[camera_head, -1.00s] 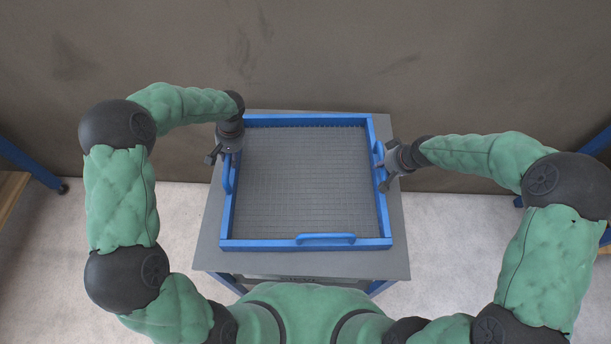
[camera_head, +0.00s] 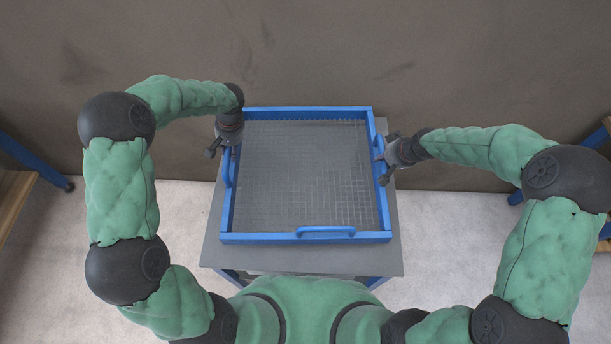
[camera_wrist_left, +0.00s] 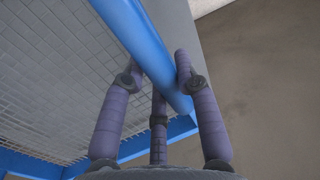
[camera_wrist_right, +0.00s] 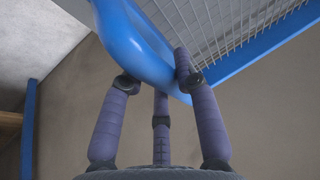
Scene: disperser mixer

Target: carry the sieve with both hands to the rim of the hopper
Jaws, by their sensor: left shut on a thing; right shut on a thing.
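The sieve (camera_head: 270,238) is a square blue frame with a grey wire mesh, level in the middle of the head view. It appears raised a little above the grey table top. My left gripper (camera_head: 222,152) is shut on the sieve's left handle; the left wrist view shows its fingers on both sides of the blue bar (camera_wrist_left: 150,55). My right gripper (camera_head: 385,170) is shut on the right handle, which shows as a blue loop (camera_wrist_right: 130,45) between its fingers in the right wrist view. No hopper is in view.
The grey table (camera_head: 300,259) is under the sieve, on blue legs. A brown wall (camera_head: 320,60) stands close behind it. Wooden-topped benches with blue legs show at the left (camera_head: 14,195) and right edges. Pale floor is clear on both sides of the table.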

